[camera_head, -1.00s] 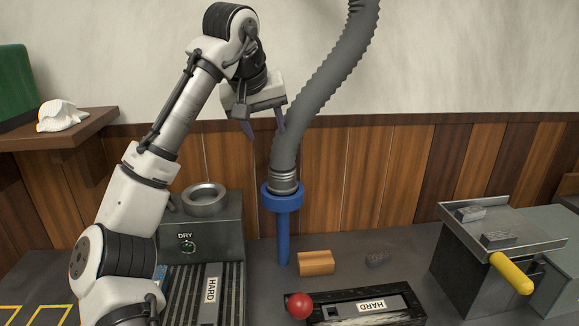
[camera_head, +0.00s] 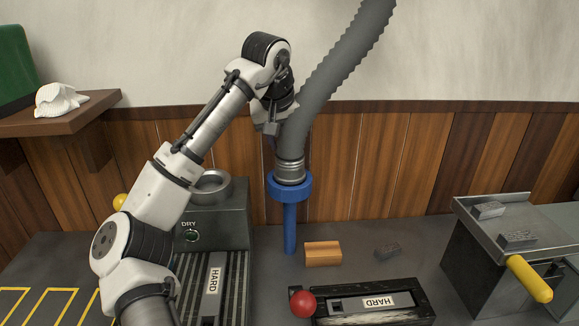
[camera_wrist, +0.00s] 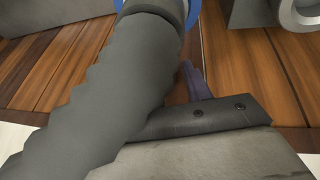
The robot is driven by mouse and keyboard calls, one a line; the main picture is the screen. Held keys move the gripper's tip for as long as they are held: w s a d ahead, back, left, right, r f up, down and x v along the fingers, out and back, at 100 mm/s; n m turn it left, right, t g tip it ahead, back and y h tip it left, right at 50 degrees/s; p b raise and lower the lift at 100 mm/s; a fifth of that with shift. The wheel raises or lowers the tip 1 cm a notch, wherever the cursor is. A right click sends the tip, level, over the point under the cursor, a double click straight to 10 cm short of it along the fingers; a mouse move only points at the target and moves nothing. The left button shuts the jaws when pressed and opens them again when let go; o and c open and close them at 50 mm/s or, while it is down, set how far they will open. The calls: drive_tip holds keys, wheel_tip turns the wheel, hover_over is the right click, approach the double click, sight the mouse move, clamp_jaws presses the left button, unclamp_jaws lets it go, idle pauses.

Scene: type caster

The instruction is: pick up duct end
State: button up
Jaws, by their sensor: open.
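The grey corrugated duct (camera_head: 335,75) hangs from the top of the head view. Its ringed metal duct end (camera_head: 289,171) sits upright in the blue ring of a blue stand (camera_head: 290,215). My gripper (camera_head: 272,138) is open, high beside the hose's left side, above the duct end and partly hidden by the hose. In the wrist view the hose (camera_wrist: 110,95) fills the left and middle, very close. One purple finger (camera_wrist: 195,82) shows to its right; the other is hidden. I cannot tell whether the hose lies between the fingers. The blue ring (camera_wrist: 192,12) shows at the top edge.
A grey box marked DRY (camera_head: 222,228) with a metal ring stands left of the stand. An orange block (camera_head: 323,254), a red ball (camera_head: 303,304) and a black tray marked HARD (camera_head: 420,298) lie in front. A grey machine with a yellow handle (camera_head: 528,278) stands right.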

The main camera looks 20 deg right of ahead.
drive_tip(key=x, duration=0.2)
drive_tip(key=p+x, duration=0.1)
drive_tip(key=x, duration=0.2)
drive_tip(key=shift+a+f, duration=0.1)
drive_tip(key=shift+a, duration=0.15)
clamp_jaws()
